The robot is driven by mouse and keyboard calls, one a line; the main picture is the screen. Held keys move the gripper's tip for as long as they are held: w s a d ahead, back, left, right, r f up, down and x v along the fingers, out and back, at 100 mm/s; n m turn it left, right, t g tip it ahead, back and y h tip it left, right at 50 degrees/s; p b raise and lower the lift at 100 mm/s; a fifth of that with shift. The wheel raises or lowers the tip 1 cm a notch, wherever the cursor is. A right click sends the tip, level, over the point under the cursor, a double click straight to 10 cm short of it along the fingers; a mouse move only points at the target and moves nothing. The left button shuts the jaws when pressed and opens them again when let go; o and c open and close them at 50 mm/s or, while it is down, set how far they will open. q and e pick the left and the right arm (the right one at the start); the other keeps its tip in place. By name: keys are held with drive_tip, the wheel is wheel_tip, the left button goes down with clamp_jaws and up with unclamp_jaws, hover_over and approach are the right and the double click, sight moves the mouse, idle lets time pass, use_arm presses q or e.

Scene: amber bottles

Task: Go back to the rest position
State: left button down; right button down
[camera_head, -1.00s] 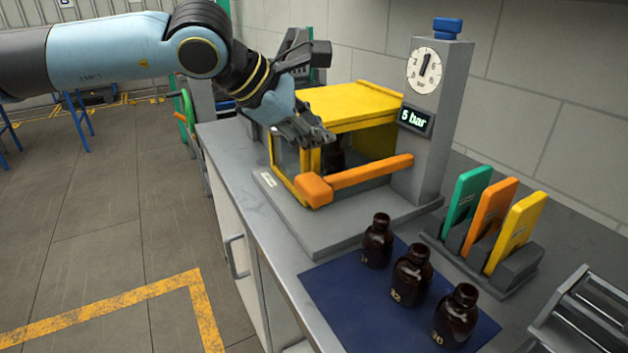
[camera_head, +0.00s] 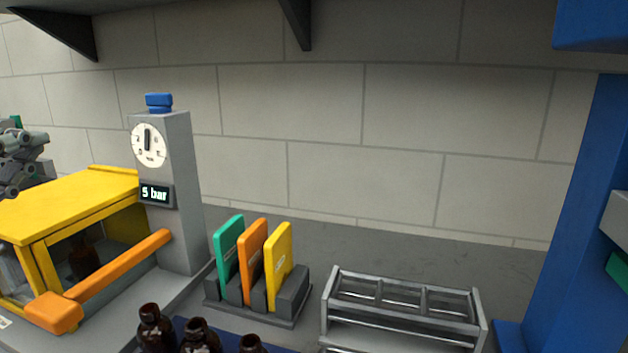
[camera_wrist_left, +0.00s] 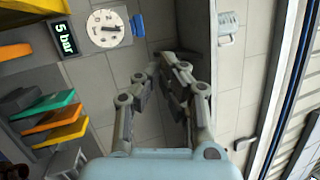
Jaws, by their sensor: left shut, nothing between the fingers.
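My left gripper (camera_head: 22,165) is at the left edge of the head view, above the yellow-topped box (camera_head: 70,205) and apart from it. In the left wrist view its fingers (camera_wrist_left: 166,72) hold nothing, with grey wall tiles behind them. Its arm is cut off by the left edge of the head view. My right gripper is in neither current view.
The box with its orange bar (camera_head: 120,263) and gauge post (camera_head: 178,190) stands at left, a dark bottle (camera_head: 84,260) inside. Several brown bottles (camera_head: 197,338) stand at the bottom. Coloured cards (camera_head: 252,272) and a metal rack (camera_head: 400,300) stand further right; a blue post (camera_head: 575,220) is at far right.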

use_arm(q)
drive_tip(key=s+a+f+n+g+y, duration=0.3)
drive_tip(key=f+n+g, duration=0.2)
drive_tip(key=f+n, duration=0.25)
drive_tip(key=s+a+f+n+g+y, duration=0.3)
drive_tip(key=f+n+g+y, duration=0.1)
drive_tip(key=f+n, duration=0.35)
drive_tip(key=s+d+f+n+g+h, duration=0.45)
drive_tip(key=s+d+f+g, duration=0.5)
drive_tip(key=s+f, duration=0.35)
wheel_tip(320, 180, down, 32)
drive_tip(key=s+a+h+b, duration=0.1)
drive_tip(key=s+b, duration=0.1)
drive_tip(key=b, duration=0.4)
drive_tip(key=s+a+f+g+b, duration=0.1)
drive_tip(key=s+f+b, duration=0.4)
drive_tip(key=s+f, duration=1.3)
wheel_tip(320, 180, down, 3)
drive_tip(key=shift+s+a+f+g, duration=0.15)
drive_tip(key=shift+s+a+g, duration=0.1)
drive_tip(key=shift+s+g, duration=0.2)
